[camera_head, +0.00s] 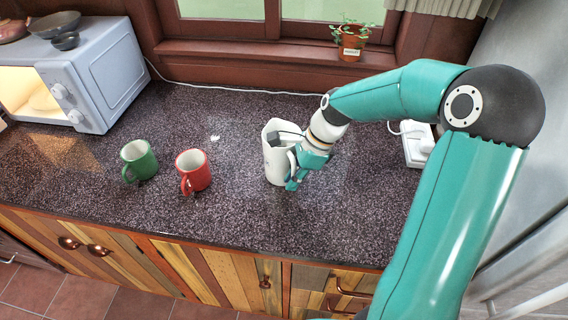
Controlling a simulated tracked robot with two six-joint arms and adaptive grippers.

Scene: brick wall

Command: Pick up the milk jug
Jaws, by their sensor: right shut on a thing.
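The white milk jug (275,165) stands upright on the dark speckled counter, right of the two mugs. My right gripper (293,172) is at the jug's right side and is shut on it, by the handle. The fingers and wrist hide part of the jug's right side and handle. I cannot tell whether the jug's base touches the counter or is slightly above it. My left gripper is not in view.
A red mug (196,172) and a green mug (140,162) stand left of the jug. A microwave (95,85) with dark bowls on top is at the back left. A potted plant (350,45) sits on the windowsill. The counter (235,215) is clear in front of the jug.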

